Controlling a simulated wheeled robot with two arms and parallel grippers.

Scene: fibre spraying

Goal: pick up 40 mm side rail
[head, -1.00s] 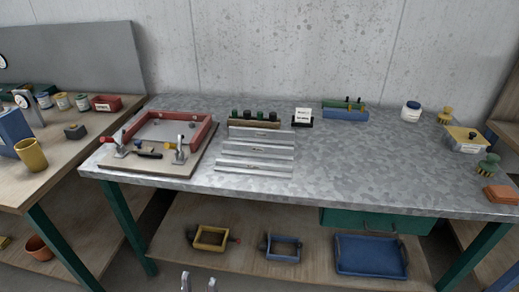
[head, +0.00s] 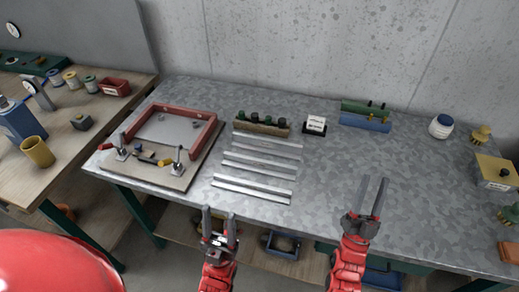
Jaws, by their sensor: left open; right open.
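Several thin silver rails (head: 259,161) lie in parallel rows in the middle of the metal-topped table (head: 330,160). I cannot tell from their look which one is the 40 mm side rail. My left gripper (head: 219,225) is open and empty, in front of the table's front edge and nearer to me than the rails. My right gripper (head: 371,198) is open and empty over the table's front part, to the right of the rails.
A red frame on a wooden board (head: 172,135) with clamps stands left of the rails. Behind them are a wooden rack (head: 262,129), a small sign (head: 315,124) and green and blue blocks (head: 366,121). The table's middle right is clear.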

